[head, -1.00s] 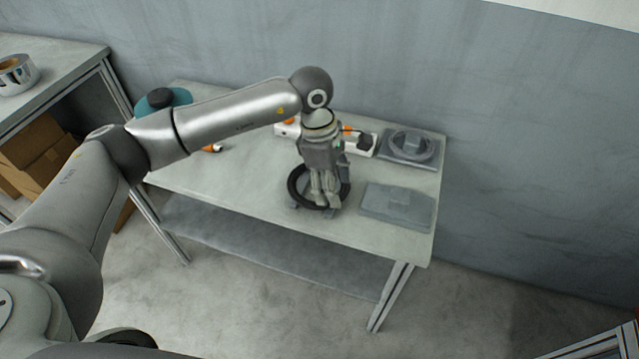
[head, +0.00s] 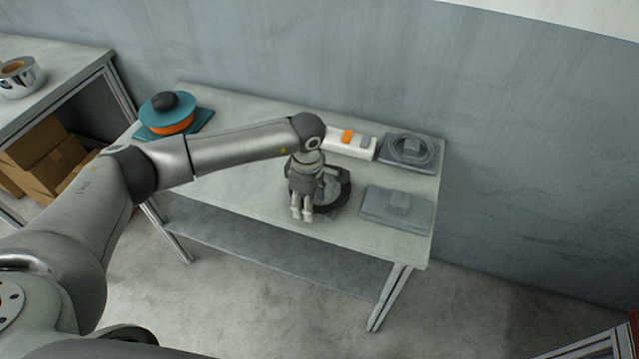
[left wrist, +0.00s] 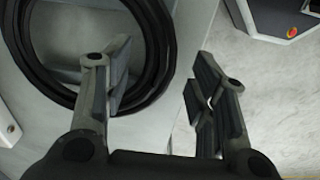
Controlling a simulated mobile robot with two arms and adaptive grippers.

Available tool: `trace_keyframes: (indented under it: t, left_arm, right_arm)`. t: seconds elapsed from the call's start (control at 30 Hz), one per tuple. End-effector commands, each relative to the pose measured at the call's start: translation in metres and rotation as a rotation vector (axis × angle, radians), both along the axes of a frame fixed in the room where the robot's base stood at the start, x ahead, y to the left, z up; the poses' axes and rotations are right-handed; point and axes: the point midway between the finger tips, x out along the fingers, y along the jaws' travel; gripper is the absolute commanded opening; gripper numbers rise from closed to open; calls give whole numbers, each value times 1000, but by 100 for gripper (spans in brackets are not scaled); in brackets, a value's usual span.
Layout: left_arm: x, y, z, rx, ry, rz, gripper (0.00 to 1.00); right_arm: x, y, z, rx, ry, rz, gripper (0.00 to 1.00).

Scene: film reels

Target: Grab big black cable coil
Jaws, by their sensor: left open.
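The big black cable coil (head: 345,192) lies on the table, partly hidden behind my left gripper in the head view. In the left wrist view the black coil (left wrist: 157,50) fills the upper left, a thick ring around a grey middle. My left gripper (head: 302,214) is at the coil's front left side in the head view, pointing down. It is open and empty. In the left wrist view its fingers (left wrist: 160,88) are spread, and the coil's edge shows between them. I cannot tell how far above the coil they are. My right gripper is not in view.
A grey stand with a coil (head: 412,150) and a grey block (head: 397,208) are on the table's right. A white box with an orange switch (head: 349,145) is at the back. A teal and orange reel (head: 170,112) is at the left. The table's front edge is close to my gripper.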

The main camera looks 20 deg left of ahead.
Motion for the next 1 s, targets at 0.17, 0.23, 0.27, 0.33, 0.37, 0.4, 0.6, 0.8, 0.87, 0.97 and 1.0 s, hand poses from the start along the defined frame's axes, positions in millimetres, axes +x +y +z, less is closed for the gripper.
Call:
trace_keyframes:
  t: [0.17,0.23,0.27,0.33,0.37,0.4,0.6,0.8,0.87,0.97,1.0]
  left_arm:
    - [0,-1,-9,-1,0,-1,52]
    - [0,-1,-10,-1,-1,-1,52]
    - [0,-1,-10,-1,0,-1,52]
    - [0,-1,-9,-1,0,-1,51]
    - [0,-1,-9,-1,0,-1,47]
    - [0,0,-9,-1,0,-1,42]
    - [0,0,-9,-1,0,0,16]
    - [0,-1,-9,-1,-1,0,0]
    - [0,-1,-9,-1,-1,0,0]
    - [0,-1,-8,-1,-1,0,0]
    - [0,-1,-8,-1,-2,0,0]
  right_arm:
    - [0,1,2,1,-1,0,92]
    - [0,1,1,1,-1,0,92]
    - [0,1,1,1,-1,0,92]
    - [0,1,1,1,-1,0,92]
    - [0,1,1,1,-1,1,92]
    - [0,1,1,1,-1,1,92]
    - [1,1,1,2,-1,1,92]
    - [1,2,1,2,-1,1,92]
    - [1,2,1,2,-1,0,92]
    - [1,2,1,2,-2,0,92]
    - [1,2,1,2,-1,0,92]
